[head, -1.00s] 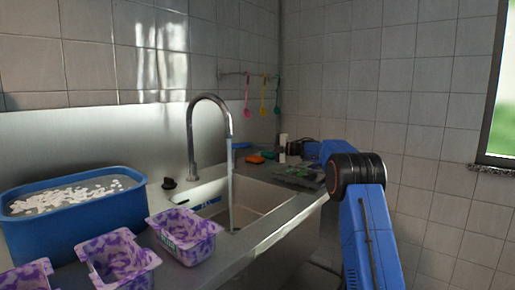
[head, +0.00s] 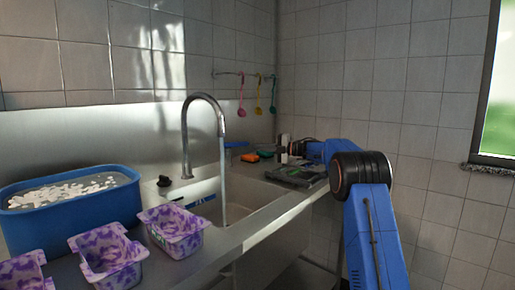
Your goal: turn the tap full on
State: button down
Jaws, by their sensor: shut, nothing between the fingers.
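The chrome tap (head: 186,135) rises in a tall curved neck behind the sink (head: 262,198). A pale stream (head: 222,182) hangs straight down from its spout into the basin. A small black knob (head: 164,181) sits on the counter left of the tap's foot; I cannot tell whether it is the tap's control. My gripper (head: 284,150) is small and far off, at the back right beyond the basin, well to the right of the tap and apart from it. It is shut and empty; its fingertips are hard to make out.
A blue tub (head: 75,215) with white pieces in liquid stands on the left. Several purple-mottled containers (head: 172,222) line the front counter. A dark tray (head: 298,177) lies right of the sink, an orange item (head: 249,157) behind it. Coloured utensils (head: 257,95) hang on the wall.

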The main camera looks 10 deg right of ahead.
jog(key=d, duration=0.8)
jog(key=s+a+r+m+t+h, duration=0.1)
jog(key=s+r+m+t+h, duration=0.2)
jog(key=r, duration=0.4)
jog(key=s+r+m+t+h, duration=0.2)
jog(key=r+m+t, duration=0.25)
jog(key=r, duration=0.25)
jog(key=s+d+r+m+t+h, duration=0.2)
jog(key=s+m+h, duration=0.75)
jog(key=s, duration=0.25)
jog(key=s+a+f+m+g, duration=0.2)
jog(key=s+f+m+g, duration=0.2)
jog(key=s+f, duration=0.8)
jog(key=s+a+f+m+g, duration=0.3)
jog(key=s+f, duration=1)
jog(key=s, duration=1.3)
jog(key=s+a+f+m+g, duration=0.3)
jog(key=s+f+m+g, duration=0.2)
jog(key=s+f, duration=0.8)
jog(key=s+g, duration=0.2)
jog(key=s, duration=0.4)
jog(key=shift+s+a+f, duration=0.2)
jog(key=shift+a, duration=0.05)
